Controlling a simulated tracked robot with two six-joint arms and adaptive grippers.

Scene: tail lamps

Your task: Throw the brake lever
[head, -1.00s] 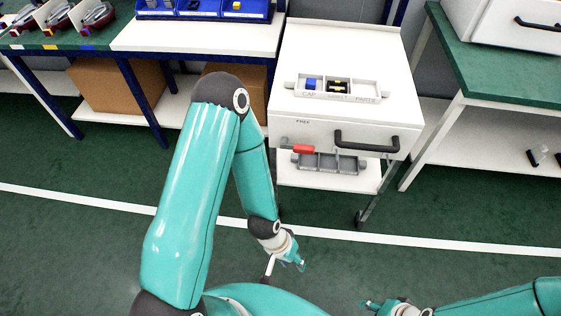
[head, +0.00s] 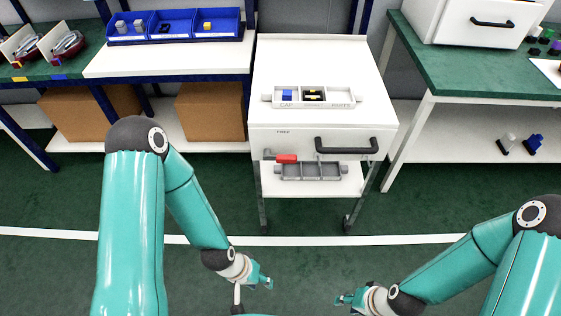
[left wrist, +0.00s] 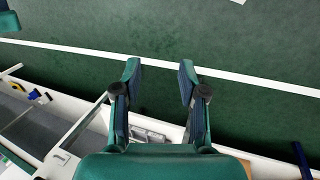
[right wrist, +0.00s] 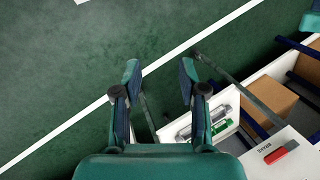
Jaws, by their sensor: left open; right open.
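The brake lever, a red-gripped handle (head: 286,159), sticks out at the front left of the white cart (head: 262,135), just below a small label reading FREE. The red grip also shows in the right wrist view (right wrist: 281,152) at the lower right. My left gripper (head: 268,283) is open and empty, low in front of the cart and well apart from the lever. My right gripper (head: 341,299) is open and empty, a little to the right and also apart from it. Both pairs of fingers show spread over the floor in the wrist views.
The cart has a black drawer handle (head: 346,146), a parts tray (head: 340,105) on top and a grey tray (head: 310,178) on its lower shelf. A white bench (head: 170,62) stands left, a green-topped bench (head: 455,72) right. The floor before the cart is clear.

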